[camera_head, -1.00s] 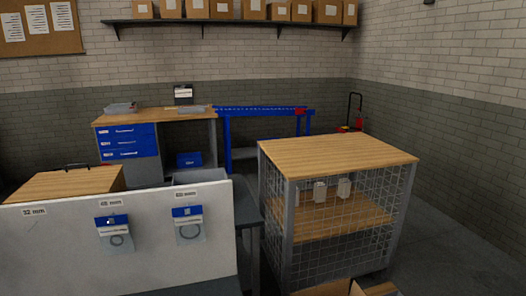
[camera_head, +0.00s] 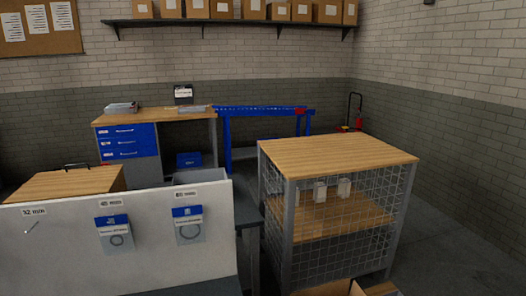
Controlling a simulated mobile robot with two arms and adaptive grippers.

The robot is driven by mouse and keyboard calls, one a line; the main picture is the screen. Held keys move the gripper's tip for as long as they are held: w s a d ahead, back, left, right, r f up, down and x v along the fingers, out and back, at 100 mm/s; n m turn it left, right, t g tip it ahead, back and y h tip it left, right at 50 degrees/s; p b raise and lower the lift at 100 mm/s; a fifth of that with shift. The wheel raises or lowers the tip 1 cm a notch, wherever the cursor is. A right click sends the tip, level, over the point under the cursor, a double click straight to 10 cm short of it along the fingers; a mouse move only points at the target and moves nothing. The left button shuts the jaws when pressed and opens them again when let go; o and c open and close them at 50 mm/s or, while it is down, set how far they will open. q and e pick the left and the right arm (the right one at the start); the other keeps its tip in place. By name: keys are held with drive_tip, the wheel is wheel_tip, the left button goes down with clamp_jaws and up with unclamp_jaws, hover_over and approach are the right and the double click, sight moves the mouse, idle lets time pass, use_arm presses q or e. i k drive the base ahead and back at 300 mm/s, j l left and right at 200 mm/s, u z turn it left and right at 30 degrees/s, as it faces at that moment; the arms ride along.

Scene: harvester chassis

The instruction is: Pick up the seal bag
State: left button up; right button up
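Two seal bags with blue tops hang on a white panel (camera_head: 60,250) at the lower left. One seal bag (camera_head: 114,241) hangs under a size label that is hard to read. The other seal bag (camera_head: 189,232) hangs to its right under another label. Each shows a dark ring through its clear lower part. The panel's left label (camera_head: 34,211) reads 32 mm, and only a small hook (camera_head: 32,228) shows below it. Neither of my grippers is in view.
A wire-sided cart (camera_head: 338,152) with a wooden top stands at the right. Behind are a workbench (camera_head: 172,114) with blue drawers and a blue frame (camera_head: 262,110). Floor is clear at the right. An open cardboard box (camera_head: 336,288) shows at the bottom edge.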

sight(117, 238)
drive_tip(key=j+u, duration=0.7)
drive_tip(key=i+j+u, duration=0.15)
drive_tip(key=u, duration=0.2)
